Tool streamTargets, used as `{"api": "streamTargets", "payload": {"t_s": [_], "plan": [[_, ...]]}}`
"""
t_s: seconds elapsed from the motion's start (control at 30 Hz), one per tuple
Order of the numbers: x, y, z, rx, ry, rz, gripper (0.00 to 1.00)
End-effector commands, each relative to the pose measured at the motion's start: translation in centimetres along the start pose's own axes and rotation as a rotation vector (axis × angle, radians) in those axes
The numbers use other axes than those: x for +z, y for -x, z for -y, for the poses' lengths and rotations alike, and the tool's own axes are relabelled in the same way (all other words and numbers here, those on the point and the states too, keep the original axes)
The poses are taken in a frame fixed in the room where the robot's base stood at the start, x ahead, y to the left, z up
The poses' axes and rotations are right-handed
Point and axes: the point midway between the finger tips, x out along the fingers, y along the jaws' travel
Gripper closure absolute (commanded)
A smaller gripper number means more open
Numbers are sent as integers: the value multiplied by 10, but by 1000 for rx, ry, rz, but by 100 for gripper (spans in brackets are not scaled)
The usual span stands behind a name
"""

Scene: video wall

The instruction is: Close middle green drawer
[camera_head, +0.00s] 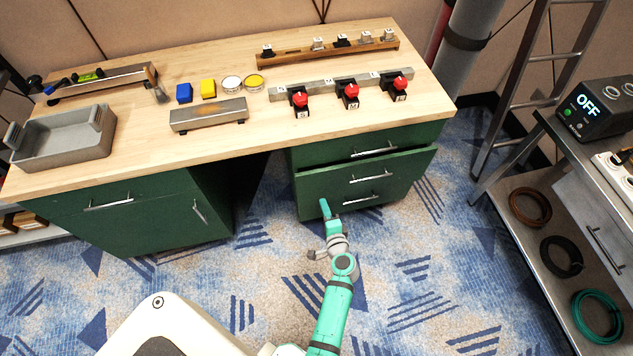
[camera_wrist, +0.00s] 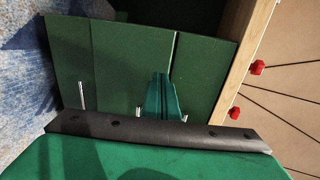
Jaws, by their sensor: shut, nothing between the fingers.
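The green middle drawer (camera_head: 327,185) is in the right-hand pedestal under the workbench. It stands out a little, with a dark gap along its top edge, and has a silver bar handle (camera_head: 371,176). In the wrist view its front (camera_wrist: 128,62) is the centre panel. My teal gripper (camera_head: 324,207) is shut and empty, low at the left side of the drawer fronts. In the wrist view my gripper (camera_wrist: 160,78) points at the middle drawer's front, over its upper part. I cannot tell whether the fingertips touch it.
The top drawer (camera_head: 325,153) above looks shut. A left green cabinet (camera_head: 130,215) stands across an open knee space. The wooden benchtop (camera_head: 240,150) overhangs the drawers. A metal cart (camera_head: 570,185) and a ladder (camera_head: 515,100) stand right. Carpet in front is clear.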

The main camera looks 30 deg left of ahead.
Motion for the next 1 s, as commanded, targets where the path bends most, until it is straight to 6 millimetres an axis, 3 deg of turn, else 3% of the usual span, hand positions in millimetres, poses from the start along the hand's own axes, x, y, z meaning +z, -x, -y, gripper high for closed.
{"api": "streamTargets", "payload": {"t_s": [0.4,0.6,1.0], "plan": [[0,-76,1,-1,-1,1,100],[-1,-104,8,-1,-1,-1,100],[0,-123,12,1,-1,0,100]]}}
